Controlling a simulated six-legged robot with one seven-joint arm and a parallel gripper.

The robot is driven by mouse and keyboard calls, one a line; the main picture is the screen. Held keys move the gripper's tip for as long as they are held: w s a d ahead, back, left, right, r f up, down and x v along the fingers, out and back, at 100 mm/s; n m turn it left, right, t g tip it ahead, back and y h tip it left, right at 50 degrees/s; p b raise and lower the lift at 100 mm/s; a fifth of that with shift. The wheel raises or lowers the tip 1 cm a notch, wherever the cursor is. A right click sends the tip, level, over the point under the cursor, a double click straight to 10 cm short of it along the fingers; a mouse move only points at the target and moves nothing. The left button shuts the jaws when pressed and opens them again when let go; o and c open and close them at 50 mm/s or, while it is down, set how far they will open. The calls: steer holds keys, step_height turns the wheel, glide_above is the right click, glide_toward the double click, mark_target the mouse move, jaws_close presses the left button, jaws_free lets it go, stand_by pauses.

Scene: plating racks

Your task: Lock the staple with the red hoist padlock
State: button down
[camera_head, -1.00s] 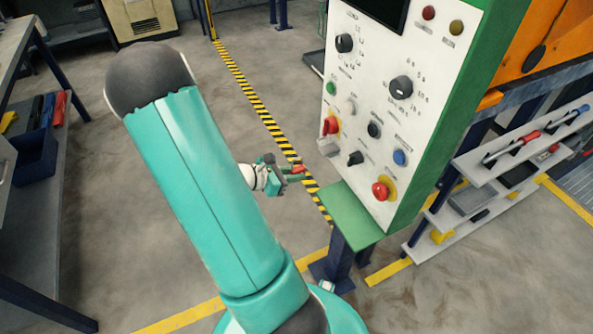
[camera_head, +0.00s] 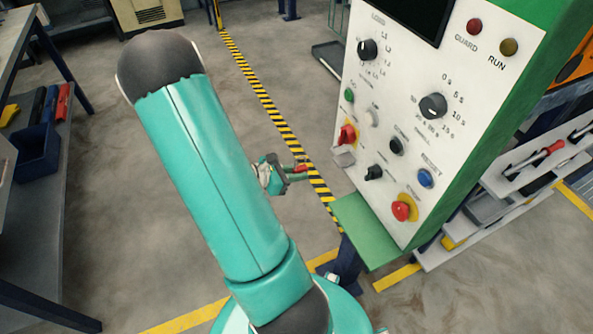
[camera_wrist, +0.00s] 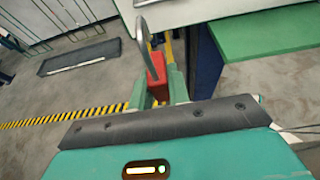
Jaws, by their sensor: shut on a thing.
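The red padlock (camera_wrist: 157,75) is between the fingers of my gripper (camera_wrist: 160,90) in the wrist view, its tall grey shackle (camera_wrist: 144,40) pointing up and away. My gripper (camera_head: 295,172) is shut on it, and a bit of the red padlock (camera_head: 302,167) shows in the head view. The gripper is left of the white control panel (camera_head: 400,75), apart from it. A small grey block (camera_head: 343,156) sits on the panel's left edge below a red switch (camera_head: 347,134) on a yellow plate. I cannot make out the staple for certain.
A green ledge (camera_head: 365,230) juts out below the panel. Shelves with tools (camera_head: 520,180) stand to the right. A bench with a blue bin (camera_head: 38,150) is at the left. Open floor with a striped yellow-black line (camera_head: 265,95) lies behind my gripper.

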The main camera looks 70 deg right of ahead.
steer(key=shift+w+a, duration=0.1)
steer(key=shift+a, duration=0.15)
steer(key=shift+r, duration=0.1)
steer(key=shift+d, duration=0.15)
steer(key=shift+s, duration=0.3)
steer(key=shift+s+d, duration=3.45)
steer(key=shift+d, duration=0.6)
steer(key=shift+s+a+f, duration=1.3)
steer(key=shift+s, duration=0.15)
